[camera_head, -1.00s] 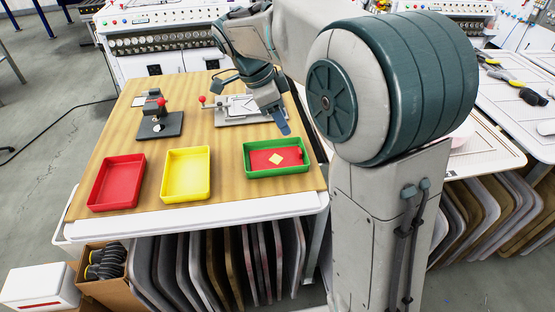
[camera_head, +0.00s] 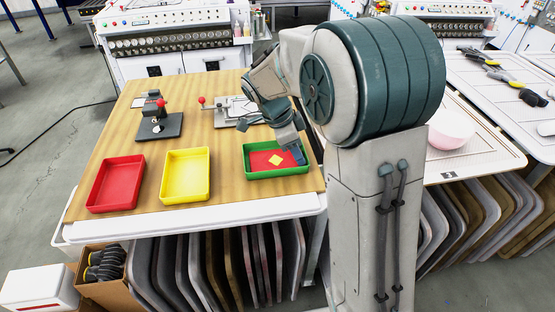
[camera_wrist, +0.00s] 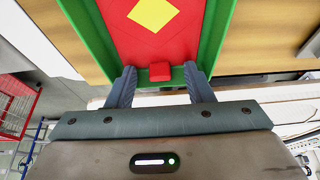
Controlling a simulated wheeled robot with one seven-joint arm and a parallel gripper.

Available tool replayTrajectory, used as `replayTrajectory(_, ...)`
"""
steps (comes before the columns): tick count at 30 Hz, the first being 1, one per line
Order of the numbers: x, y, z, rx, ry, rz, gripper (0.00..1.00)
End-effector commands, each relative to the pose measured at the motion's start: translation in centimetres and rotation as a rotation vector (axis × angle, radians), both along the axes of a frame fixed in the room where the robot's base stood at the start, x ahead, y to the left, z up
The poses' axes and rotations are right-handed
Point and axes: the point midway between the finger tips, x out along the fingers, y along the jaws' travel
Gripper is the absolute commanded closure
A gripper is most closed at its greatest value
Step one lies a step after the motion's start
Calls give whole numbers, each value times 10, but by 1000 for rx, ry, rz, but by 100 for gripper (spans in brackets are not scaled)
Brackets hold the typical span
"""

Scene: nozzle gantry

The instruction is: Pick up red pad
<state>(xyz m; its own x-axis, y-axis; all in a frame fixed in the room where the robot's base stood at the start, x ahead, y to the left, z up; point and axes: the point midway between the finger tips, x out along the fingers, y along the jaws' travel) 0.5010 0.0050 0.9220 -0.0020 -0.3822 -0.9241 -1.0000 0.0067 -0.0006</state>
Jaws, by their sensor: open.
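The red pad (camera_head: 262,162) lies flat in the green tray (camera_head: 278,174) at the right of the wooden table top. It has a yellow diamond on it, and in the wrist view the pad (camera_wrist: 120,45) has a small red block-like tab (camera_wrist: 159,72) at its near end. My gripper (camera_head: 299,157) is at the right end of the green tray. In the wrist view my gripper (camera_wrist: 160,84) is open, with one finger on each side of the tab. I cannot tell whether the fingers touch it. In the head view my gripper hides the pad's right end.
An empty yellow tray (camera_head: 186,198) and an empty red tray (camera_head: 115,207) stand left of the green tray. Behind them are a dark fixture with a red knob (camera_head: 160,127) and a second fixture (camera_head: 228,108). Bare wood lies between.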

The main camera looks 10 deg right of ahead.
Motion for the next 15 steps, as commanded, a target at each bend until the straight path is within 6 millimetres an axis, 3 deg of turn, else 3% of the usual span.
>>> replayTrajectory(3,0,0,0,0,0,0,53)
replayTrajectory(8,0,0,0,0,0,1,97)
replayTrajectory(15,0,0,1,0,0,1,100)
